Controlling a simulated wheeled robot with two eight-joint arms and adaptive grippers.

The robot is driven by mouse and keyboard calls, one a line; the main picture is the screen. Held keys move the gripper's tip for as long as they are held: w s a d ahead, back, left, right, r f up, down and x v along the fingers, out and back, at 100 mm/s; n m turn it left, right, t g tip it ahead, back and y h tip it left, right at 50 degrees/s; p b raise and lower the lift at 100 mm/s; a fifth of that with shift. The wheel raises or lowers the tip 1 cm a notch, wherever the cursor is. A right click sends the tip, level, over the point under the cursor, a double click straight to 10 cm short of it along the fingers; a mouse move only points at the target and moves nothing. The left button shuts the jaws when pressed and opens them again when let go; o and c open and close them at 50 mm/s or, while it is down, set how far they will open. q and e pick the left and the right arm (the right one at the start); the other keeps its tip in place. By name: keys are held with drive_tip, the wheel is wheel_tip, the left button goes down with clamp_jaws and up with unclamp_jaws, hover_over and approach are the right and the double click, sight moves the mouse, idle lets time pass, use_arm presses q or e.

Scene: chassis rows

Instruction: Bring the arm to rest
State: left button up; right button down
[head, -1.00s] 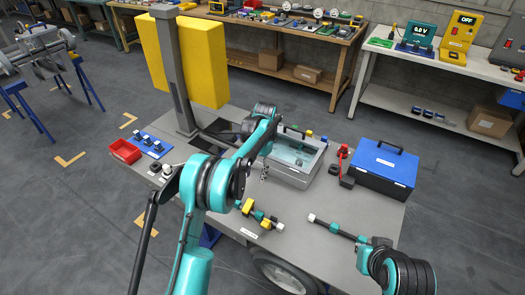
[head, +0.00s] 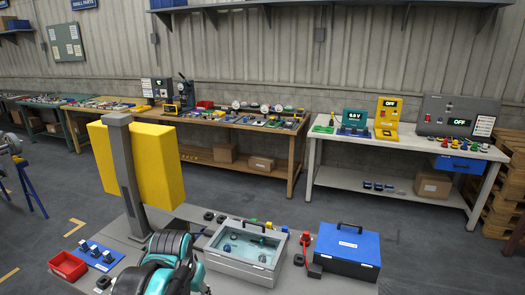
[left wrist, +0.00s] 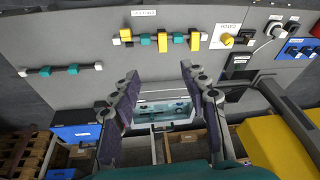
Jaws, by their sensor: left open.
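My left arm (head: 165,262) shows at the bottom of the head view, its teal and black links in front of the grey bench. My left gripper (left wrist: 166,92) is in the left wrist view with its two dark fingers wide apart. Nothing is held between them. My left fingers do not show clearly in the head view. My right gripper is in neither view.
A blue toolbox (head: 345,252) stands right of the tub. A red bin (head: 68,266) and a yellow panel (head: 146,165) on a grey post are at left. Two shafts with teal parts, one nearer (left wrist: 160,40) and one (left wrist: 60,70), lie on the bench.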

use_arm(q)
drive_tip(key=s+f+n+t, duration=0.1)
drive_tip(key=s+f+t, duration=0.2)
drive_tip(key=s, duration=0.9)
drive_tip(key=shift+f+n+t, duration=0.3)
drive_tip(key=shift+f+t, duration=0.1)
drive_tip(key=shift+f, duration=0.05)
drive_tip(key=shift+a, duration=0.1)
idle(1.0)
